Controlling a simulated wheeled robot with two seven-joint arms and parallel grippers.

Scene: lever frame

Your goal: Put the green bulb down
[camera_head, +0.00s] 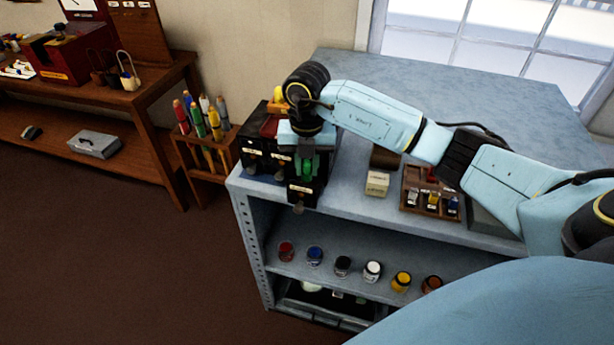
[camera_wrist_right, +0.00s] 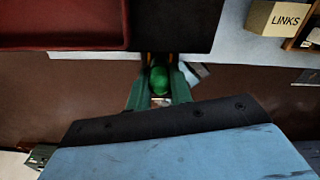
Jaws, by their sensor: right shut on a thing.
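The green bulb (camera_wrist_right: 158,80) sits between the two fingers of my right gripper (camera_wrist_right: 159,92) in the right wrist view. The fingers are closed against its sides. In the head view, my right gripper (camera_head: 307,158) is at the front of a black lever frame (camera_head: 262,143) on the grey bench, and the green bulb (camera_head: 307,168) shows at its fingertips. The gripper and wrist cover part of the frame, so the bulb's stem is mostly hidden. My left gripper is not in view.
The bench holds a LINKS box (camera_head: 377,183) and a wooden tray (camera_head: 430,193) right of the frame. Several small jars stand on the shelf below. Open floor lies in front.

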